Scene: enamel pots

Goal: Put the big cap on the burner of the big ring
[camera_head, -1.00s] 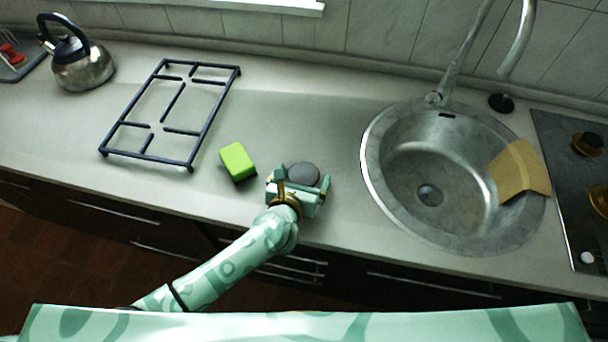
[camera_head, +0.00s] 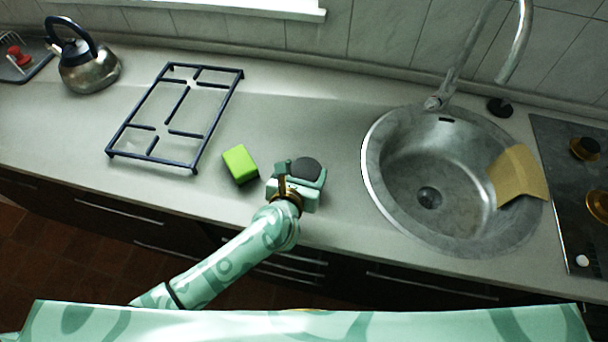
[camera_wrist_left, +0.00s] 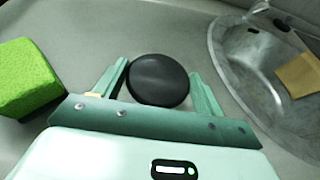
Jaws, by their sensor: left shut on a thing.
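The big cap (camera_head: 307,168), a dark round disc, is at the counter's front part, left of the sink. My left gripper (camera_head: 299,174) is shut on it, one finger on each side; the left wrist view shows the disc (camera_wrist_left: 158,80) between the fingers. Whether it touches the counter is hard to tell. The hob (camera_head: 561,190) is at the right edge, with a brass burner with a dark centre (camera_head: 585,148) and another brass burner (camera_head: 598,205) cut by the frame. I cannot tell which is the big ring's. My right gripper is not in view.
A green sponge (camera_head: 240,164) lies just left of my left gripper. A dark pan grate (camera_head: 172,132) and a kettle (camera_head: 88,72) are farther left. The round sink (camera_head: 375,190), with its tall tap (camera_head: 455,70) and a tan cloth (camera_head: 517,177), lies between the cap and hob.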

